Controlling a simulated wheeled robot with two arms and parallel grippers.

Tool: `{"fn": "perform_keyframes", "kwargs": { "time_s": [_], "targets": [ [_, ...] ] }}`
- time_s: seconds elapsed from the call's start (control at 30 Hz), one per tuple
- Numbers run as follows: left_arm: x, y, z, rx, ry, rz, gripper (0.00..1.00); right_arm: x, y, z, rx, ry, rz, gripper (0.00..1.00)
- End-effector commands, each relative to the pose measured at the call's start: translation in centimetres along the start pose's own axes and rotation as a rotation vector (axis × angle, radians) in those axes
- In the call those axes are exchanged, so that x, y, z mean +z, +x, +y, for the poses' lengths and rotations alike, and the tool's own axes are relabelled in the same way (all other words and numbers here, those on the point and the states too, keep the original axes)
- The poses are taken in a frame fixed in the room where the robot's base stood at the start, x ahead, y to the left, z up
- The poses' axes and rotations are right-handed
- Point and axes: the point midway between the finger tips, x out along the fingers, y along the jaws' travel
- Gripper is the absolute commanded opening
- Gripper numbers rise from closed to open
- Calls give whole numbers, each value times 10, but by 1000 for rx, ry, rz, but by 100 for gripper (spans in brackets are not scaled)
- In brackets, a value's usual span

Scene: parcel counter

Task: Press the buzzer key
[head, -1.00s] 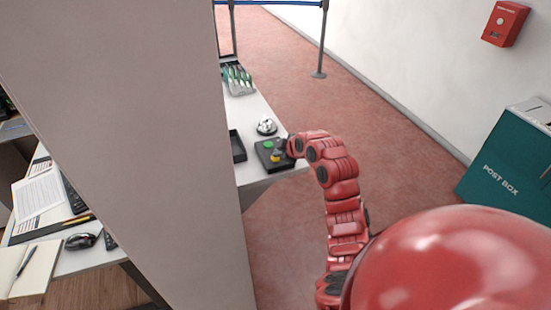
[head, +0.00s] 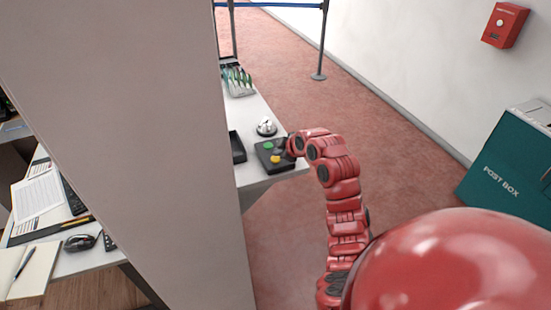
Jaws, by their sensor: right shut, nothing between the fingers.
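A black key box (head: 265,156) sits at the near end of the white counter, past the wall edge. It has a green key (head: 268,146) and a yellow key (head: 275,160) on top. My right arm reaches in from the lower right, and its gripper (head: 284,150) is shut and empty at the box's right side, close to the keys. My own wrist partly hides the fingertips and the box's right part. I cannot tell whether the fingers touch a key. My left gripper is out of view.
A silver bell (head: 267,127) stands just behind the box, and a black tray (head: 237,147) lies to its left. A grey wall (head: 130,140) blocks the left-centre. A teal post box (head: 505,170) stands at right; the floor between is clear.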

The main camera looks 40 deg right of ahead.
Motion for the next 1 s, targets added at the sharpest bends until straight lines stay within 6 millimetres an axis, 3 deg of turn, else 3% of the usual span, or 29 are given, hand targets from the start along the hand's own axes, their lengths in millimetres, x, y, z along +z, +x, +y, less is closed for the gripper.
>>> {"fn": "perform_keyframes", "kwargs": {
  "time_s": [0.27,0.8,1.0],
  "targets": [
    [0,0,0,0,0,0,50,-3,-4,3,2,-1,1,0],
    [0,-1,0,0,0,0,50,-30,-41,30,0,-1,1,0],
    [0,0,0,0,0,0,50,-30,-42,30,-1,0,0,0]
  ]
}}
